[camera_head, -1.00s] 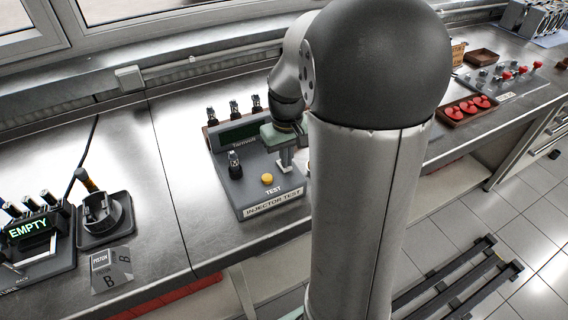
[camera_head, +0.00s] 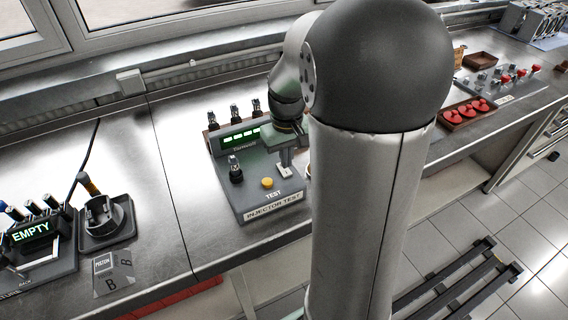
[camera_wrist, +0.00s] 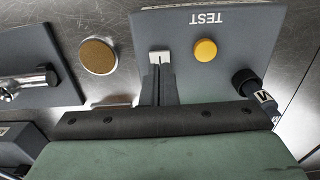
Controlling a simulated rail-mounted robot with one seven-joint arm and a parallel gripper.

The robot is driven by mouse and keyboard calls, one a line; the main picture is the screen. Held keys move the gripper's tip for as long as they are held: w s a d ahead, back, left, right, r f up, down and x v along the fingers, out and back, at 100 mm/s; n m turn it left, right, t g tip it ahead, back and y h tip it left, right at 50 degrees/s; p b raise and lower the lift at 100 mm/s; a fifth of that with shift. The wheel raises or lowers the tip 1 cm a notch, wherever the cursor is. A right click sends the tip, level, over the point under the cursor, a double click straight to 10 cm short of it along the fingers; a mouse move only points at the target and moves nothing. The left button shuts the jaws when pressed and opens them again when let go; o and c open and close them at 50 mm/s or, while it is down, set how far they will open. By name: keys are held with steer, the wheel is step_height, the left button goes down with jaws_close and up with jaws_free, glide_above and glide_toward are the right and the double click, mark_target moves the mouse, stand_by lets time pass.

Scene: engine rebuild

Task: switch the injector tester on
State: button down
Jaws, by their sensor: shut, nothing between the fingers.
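The injector tester (camera_head: 262,207) is a grey sloped box on the steel bench, marked INJECTOR TEST. Its display (camera_head: 241,138) is lit with a row of green bars. A yellow button (camera_head: 267,183) by the word TEST shows on its front; the button also shows in the wrist view (camera_wrist: 205,50). My gripper (camera_head: 285,171) is shut and empty over the right part of the panel, right of the yellow button. In the wrist view its fingertips (camera_wrist: 161,57) are together over the panel, beside the button. No switch is clearly visible; the fingers may hide it.
Injectors (camera_head: 234,112) stand along the tester's back, and one (camera_head: 235,170) stands on its panel. A brass disc (camera_wrist: 98,56) lies beside the tester. A piston stand (camera_head: 106,218) and a display reading EMPTY (camera_head: 30,231) are at left. A red-parts tray (camera_head: 468,112) is at right.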

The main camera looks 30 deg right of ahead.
mark_target(286, 172)
step_height(286, 172, up, 5)
steer(key=p, duration=0.3)
steer(key=shift+f, duration=0.1)
stand_by(0.4)
